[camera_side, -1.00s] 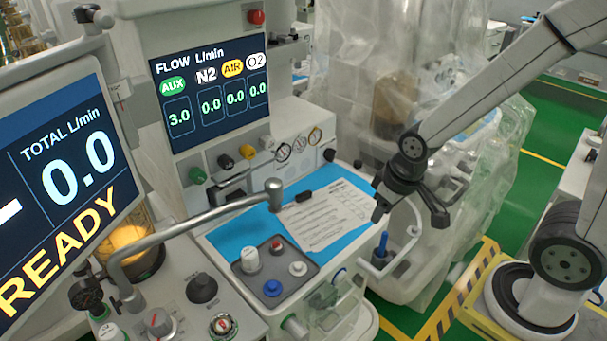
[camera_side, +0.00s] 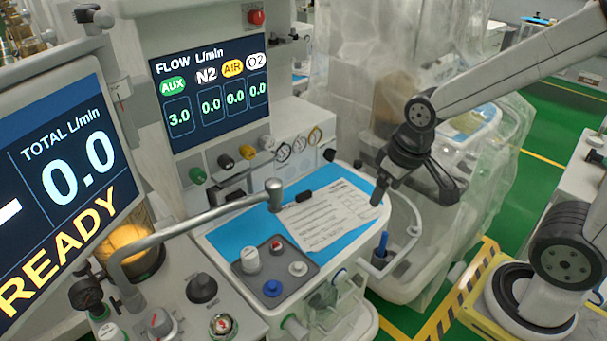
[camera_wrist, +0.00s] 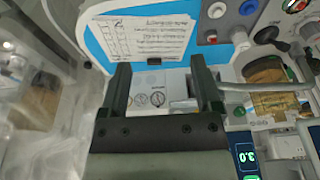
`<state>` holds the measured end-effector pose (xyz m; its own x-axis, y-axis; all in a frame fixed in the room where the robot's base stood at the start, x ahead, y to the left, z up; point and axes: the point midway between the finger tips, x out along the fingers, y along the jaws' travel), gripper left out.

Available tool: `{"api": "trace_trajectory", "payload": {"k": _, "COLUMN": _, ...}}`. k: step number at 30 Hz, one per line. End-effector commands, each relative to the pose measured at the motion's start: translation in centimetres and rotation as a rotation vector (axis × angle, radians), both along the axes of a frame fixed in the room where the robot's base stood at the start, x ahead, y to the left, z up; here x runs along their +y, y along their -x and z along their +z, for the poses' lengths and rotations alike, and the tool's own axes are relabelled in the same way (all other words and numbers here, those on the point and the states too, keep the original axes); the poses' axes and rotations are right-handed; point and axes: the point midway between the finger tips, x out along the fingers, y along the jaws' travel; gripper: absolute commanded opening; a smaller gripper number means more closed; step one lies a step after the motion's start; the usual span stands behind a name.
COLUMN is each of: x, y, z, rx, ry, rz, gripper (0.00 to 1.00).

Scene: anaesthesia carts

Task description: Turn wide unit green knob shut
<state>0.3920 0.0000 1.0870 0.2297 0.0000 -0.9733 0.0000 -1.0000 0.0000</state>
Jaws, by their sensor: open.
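The green knob (camera_side: 198,175) is at the left end of a knob row below the flow screen (camera_side: 212,92). The screen reads AUX 3.0, with N2, AIR and O2 at 0.0. A green spot, probably this knob (camera_wrist: 239,109), shows right of my right finger in the wrist view. My gripper (camera_side: 412,195) is open and empty, high to the right of the knobs and well apart from them. Its two fingers (camera_wrist: 162,72) point toward the worktop and gauges in the wrist view.
A metal arm (camera_side: 205,218) crosses in front of the blue-covered worktop (camera_side: 235,240) holding a paper sheet (camera_side: 327,215). A black knob (camera_side: 226,160), yellow knob (camera_side: 247,152) and white knob (camera_side: 266,143) sit beside the green one. The READY screen (camera_side: 55,190) stands at left.

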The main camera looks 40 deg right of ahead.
Motion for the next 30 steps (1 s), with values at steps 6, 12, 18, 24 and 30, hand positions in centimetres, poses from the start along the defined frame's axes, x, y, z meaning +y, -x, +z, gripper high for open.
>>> {"api": "trace_trajectory", "payload": {"k": 6, "x": 0.6, "y": -1.2, "z": 0.7, "rx": -0.036, "ry": -0.01, "rz": 0.013, "gripper": 0.82}}
{"api": "trace_trajectory", "payload": {"k": 12, "x": 1.7, "y": -3.3, "z": 0.7, "rx": -0.103, "ry": -0.027, "rz": 0.031, "gripper": 0.82}}
{"api": "trace_trajectory", "payload": {"k": 18, "x": 3.2, "y": -6.2, "z": 0.7, "rx": -0.197, "ry": -0.048, "rz": 0.053, "gripper": 0.82}}
{"api": "trace_trajectory", "payload": {"k": 24, "x": 5.8, "y": -10.4, "z": 0.7, "rx": -0.342, "ry": -0.075, "rz": 0.08, "gripper": 0.82}}
{"api": "trace_trajectory", "payload": {"k": 30, "x": 9.2, "y": -15.4, "z": 0.9, "rx": -0.539, "ry": -0.098, "rz": 0.099, "gripper": 0.82}}
